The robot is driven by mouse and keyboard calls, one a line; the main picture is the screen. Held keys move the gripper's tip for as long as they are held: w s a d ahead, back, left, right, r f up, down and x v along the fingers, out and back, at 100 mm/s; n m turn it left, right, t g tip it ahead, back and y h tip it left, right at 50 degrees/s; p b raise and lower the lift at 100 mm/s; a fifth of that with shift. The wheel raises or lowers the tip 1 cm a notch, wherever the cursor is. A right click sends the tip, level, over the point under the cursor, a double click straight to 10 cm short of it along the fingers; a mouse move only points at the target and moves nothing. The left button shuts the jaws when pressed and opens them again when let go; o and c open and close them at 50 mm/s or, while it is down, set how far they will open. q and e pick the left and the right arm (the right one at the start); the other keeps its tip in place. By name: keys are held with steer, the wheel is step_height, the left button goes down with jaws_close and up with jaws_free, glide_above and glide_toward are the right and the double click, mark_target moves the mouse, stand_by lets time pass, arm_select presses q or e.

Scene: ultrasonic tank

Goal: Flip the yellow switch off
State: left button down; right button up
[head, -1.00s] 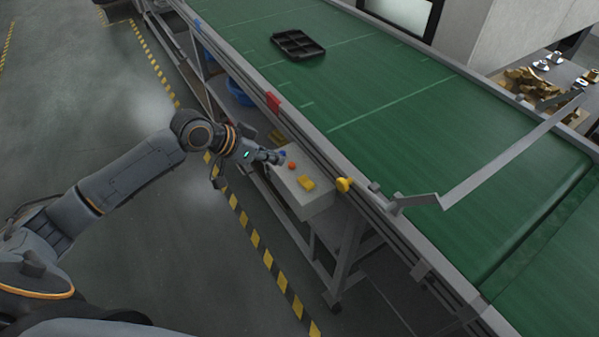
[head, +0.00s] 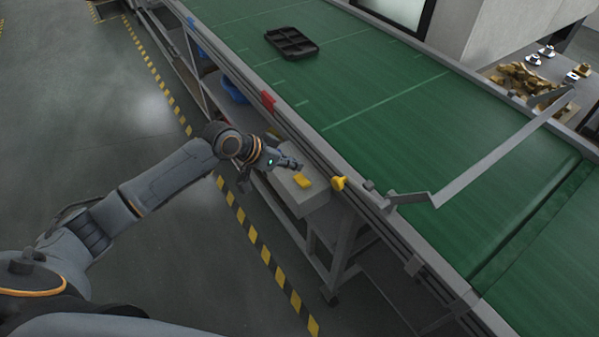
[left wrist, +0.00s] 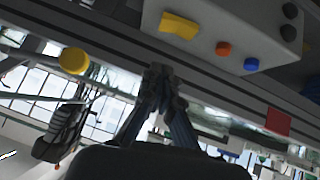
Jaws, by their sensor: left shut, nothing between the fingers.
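The yellow switch (head: 303,180) sits on top of a light grey control box (head: 312,199) at the side of the conveyor. It also shows in the left wrist view (left wrist: 180,26), beside an orange button (left wrist: 223,48) and a blue button (left wrist: 251,64). My left gripper (head: 298,164) is shut and empty, just behind the switch in the head view, over the button end of the box. Its closed fingers (left wrist: 160,78) point toward the conveyor's side rail in the wrist view. I cannot tell whether it touches the box. My right gripper is not in view.
A round yellow knob (head: 338,183) sticks out from the conveyor rail near the switch. A black tray (head: 291,43) lies on the green belt (head: 400,95). A bent metal bar (head: 490,157) crosses the belt.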

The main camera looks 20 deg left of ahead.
mark_target(300, 183)
arm_select(q)
steer(key=f, duration=0.1)
steer(key=d+f+p, duration=0.1)
steer(key=f, duration=0.3)
steer(key=shift+w+d, duration=0.2)
steer(key=shift+w, duration=0.1)
steer(key=shift+f, duration=0.2)
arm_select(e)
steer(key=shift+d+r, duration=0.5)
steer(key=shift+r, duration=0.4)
